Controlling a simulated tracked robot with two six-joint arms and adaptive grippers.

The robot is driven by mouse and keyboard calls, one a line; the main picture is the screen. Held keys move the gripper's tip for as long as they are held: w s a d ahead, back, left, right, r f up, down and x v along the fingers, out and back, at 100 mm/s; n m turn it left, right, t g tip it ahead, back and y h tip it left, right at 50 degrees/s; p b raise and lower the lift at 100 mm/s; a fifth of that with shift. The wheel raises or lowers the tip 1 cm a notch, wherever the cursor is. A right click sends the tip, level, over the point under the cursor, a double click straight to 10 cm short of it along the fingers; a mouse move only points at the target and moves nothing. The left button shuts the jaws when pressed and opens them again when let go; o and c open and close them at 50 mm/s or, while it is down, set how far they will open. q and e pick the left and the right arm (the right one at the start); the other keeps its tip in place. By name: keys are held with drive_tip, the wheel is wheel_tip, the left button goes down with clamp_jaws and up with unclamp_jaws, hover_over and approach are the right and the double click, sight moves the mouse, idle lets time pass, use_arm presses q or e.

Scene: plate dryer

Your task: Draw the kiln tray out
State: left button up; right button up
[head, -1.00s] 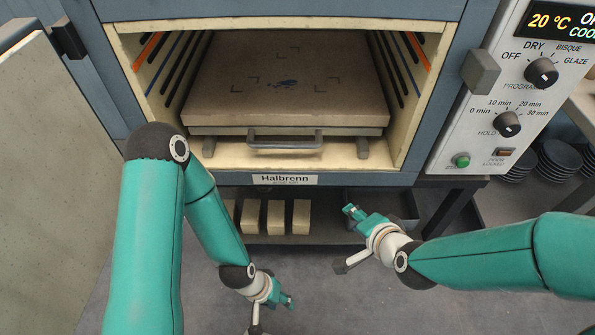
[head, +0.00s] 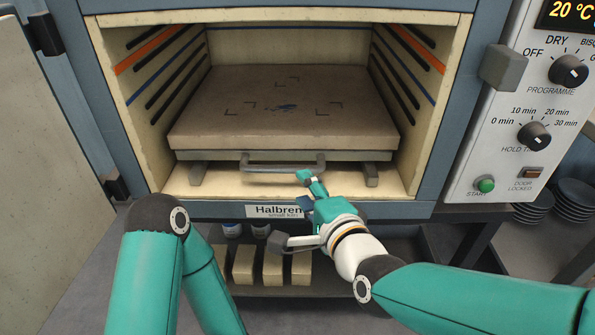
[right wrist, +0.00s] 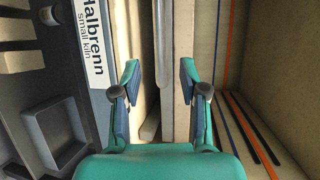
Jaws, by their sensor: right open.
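The kiln tray (head: 220,155) sits inside the open kiln under a thick tan slab (head: 230,125) with corner marks and a small blue mark. A grey bar handle (head: 265,168) sticks out from its front. My right gripper (head: 307,190) is in front of the kiln mouth, close to the right end of the handle. In the right wrist view my right gripper (right wrist: 160,88) has its two fingers apart. The tray's front edge shows beyond them, and I cannot tell whether the handle is between them. My left arm shows at lower left, but its gripper is out of view.
The kiln door (head: 50,120) stands open at the left. The control panel (head: 530,130) is at the right, with dark plates (head: 575,200) beyond it. Several tan blocks (head: 243,264) stand on the shelf below. Slotted side walls flank the tray.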

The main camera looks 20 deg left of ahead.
sight(290, 172)
drive_tip(key=x, duration=1)
clamp_jaws()
